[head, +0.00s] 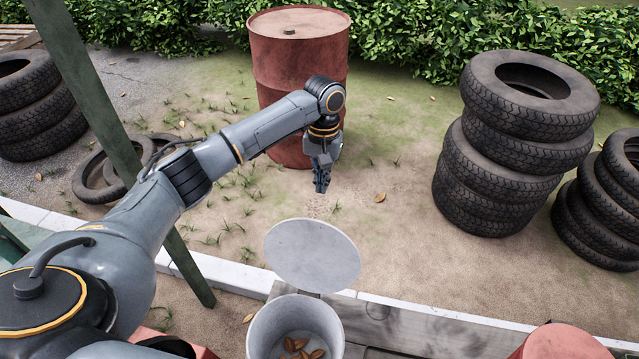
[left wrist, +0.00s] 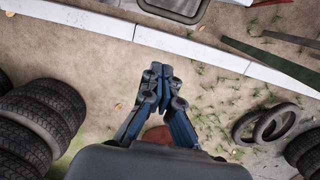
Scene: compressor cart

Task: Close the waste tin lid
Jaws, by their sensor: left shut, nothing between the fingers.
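The waste tin (head: 257,340) stands at the bottom middle of the head view, open at the top, with several brown leaf-like pieces (head: 301,347) inside. Its round grey lid (head: 312,256) is raised open at the tin's far side, tilted up. My left gripper (head: 321,188) hangs pointing down beyond the lid, apart from it, above the dirt. In the left wrist view its fingers (left wrist: 165,72) are shut together with nothing between them. Neither lid nor tin can be told for sure in that view. My right gripper is not in view.
A red drum (head: 298,60) stands behind my left arm. Tyre stacks stand at right (head: 515,140) and left (head: 38,105). A slanted green post (head: 115,140) crosses the left side. A grey board (head: 430,325) and a red rounded thing (head: 560,343) lie right of the tin.

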